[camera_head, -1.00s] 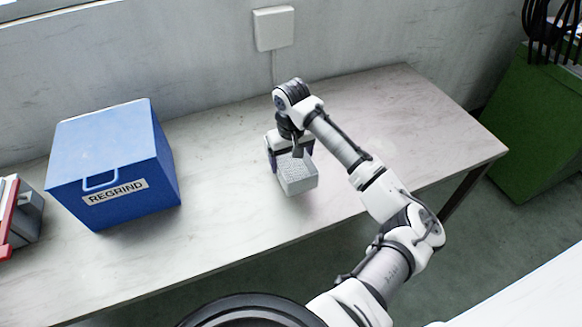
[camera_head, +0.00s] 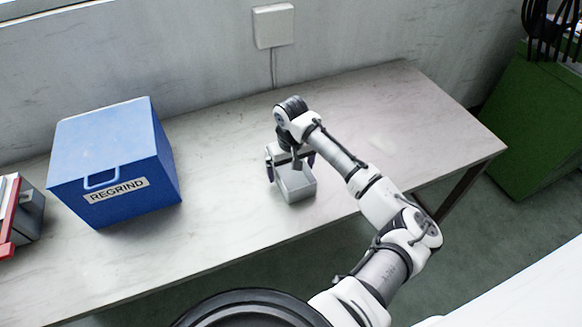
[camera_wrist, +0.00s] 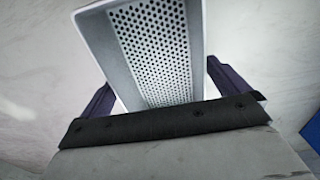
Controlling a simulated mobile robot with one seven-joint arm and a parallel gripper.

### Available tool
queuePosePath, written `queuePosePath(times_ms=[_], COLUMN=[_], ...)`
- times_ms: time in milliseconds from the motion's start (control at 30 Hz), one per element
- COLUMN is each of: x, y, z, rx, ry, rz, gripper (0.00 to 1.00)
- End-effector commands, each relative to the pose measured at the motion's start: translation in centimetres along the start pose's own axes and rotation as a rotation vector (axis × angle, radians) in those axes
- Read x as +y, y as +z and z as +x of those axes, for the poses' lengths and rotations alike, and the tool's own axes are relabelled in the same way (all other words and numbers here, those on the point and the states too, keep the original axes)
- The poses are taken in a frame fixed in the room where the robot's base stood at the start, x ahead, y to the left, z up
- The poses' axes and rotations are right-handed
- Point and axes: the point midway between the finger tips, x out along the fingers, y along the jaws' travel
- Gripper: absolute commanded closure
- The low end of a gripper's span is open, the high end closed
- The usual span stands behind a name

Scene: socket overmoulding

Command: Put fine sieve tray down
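The fine sieve tray is a small grey box with an open top. In the head view the tray (camera_head: 296,197) is low over the middle of the table, close to its front edge. I cannot tell if its base touches the table. My gripper (camera_head: 291,166) points down over its back part, a finger at each side. In the wrist view the tray (camera_wrist: 98,38) shows its perforated floor, empty, between the two dark purple fingers of my gripper (camera_wrist: 160,85). The fingers lie close against its side walls; the exact contact is hard to see.
A blue box marked REGRIND (camera_head: 115,165) stands on the table to the left. A grey and red item (camera_head: 22,215) is at the far left edge. The table (camera_head: 400,130) is clear to the right. A green cabinet (camera_head: 535,130) stands beyond its right end.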

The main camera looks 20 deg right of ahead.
Motion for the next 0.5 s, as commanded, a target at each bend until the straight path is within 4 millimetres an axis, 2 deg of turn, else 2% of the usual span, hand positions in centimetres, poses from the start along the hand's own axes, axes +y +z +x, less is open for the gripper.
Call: queuePosePath(times_ms=[300,500], x=[0.0,-0.1], y=[0.0,-0.1], z=[-0.7,-4.1], rx=[0.001,0.004], ry=[0.000,0.000], rz=[0.000,-0.002], gripper=[0.00,0.00])
